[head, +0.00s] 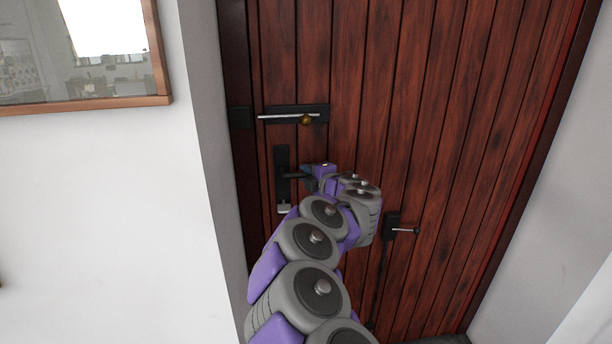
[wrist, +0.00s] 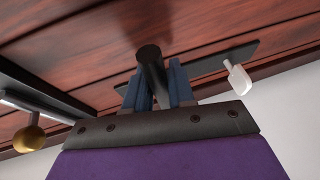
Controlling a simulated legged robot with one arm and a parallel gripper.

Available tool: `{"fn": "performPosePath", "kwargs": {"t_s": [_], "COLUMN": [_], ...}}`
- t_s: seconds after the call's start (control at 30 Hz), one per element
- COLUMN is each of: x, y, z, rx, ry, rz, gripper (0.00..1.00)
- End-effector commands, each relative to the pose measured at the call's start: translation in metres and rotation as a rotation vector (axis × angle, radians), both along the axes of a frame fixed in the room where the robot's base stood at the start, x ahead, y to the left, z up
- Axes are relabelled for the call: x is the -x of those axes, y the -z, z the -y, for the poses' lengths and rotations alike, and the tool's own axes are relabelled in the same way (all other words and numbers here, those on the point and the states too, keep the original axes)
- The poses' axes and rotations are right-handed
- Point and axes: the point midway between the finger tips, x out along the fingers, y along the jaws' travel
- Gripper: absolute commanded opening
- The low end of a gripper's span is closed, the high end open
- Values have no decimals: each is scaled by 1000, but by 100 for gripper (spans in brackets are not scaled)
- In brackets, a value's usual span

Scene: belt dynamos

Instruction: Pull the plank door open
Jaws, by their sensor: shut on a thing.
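The plank door (head: 345,75) is dark reddish-brown wood with vertical boards. It looks closed in its frame, with no gap that I can make out. A black handle plate (head: 282,160) is on its left side, with a black lever handle (head: 293,176) sticking out. My gripper (head: 309,172) is at the lever. In the wrist view, my gripper's blue fingers (wrist: 158,90) stand either side of the black lever (wrist: 151,62) and are shut on it. A pale thumb turn (wrist: 238,77) sits on the plate; it also shows low on the plate in the head view (head: 284,208).
A bolt with a silver rod (head: 280,116) and brass knob (head: 306,120) is above the handle. Its rod tip stops short of the black keeper (head: 240,117). A black fitting with a small knob (head: 393,228) is lower right. White walls flank the door; a wood-framed picture (head: 160,60) hangs left.

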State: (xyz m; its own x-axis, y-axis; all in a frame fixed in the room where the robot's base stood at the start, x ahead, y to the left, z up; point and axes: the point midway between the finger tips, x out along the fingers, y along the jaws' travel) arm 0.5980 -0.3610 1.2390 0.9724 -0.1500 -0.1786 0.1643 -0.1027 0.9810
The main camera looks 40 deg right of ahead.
Motion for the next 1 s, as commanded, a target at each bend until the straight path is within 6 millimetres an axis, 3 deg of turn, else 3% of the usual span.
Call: {"fn": "performPosePath", "kwargs": {"t_s": [0.37, 1.0], "x": [1, -6], "y": [8, 37], "z": [-6, -18], "rx": [-81, -469], "ry": [2, -5], "rz": [43, 281], "gripper": [0, 0]}}
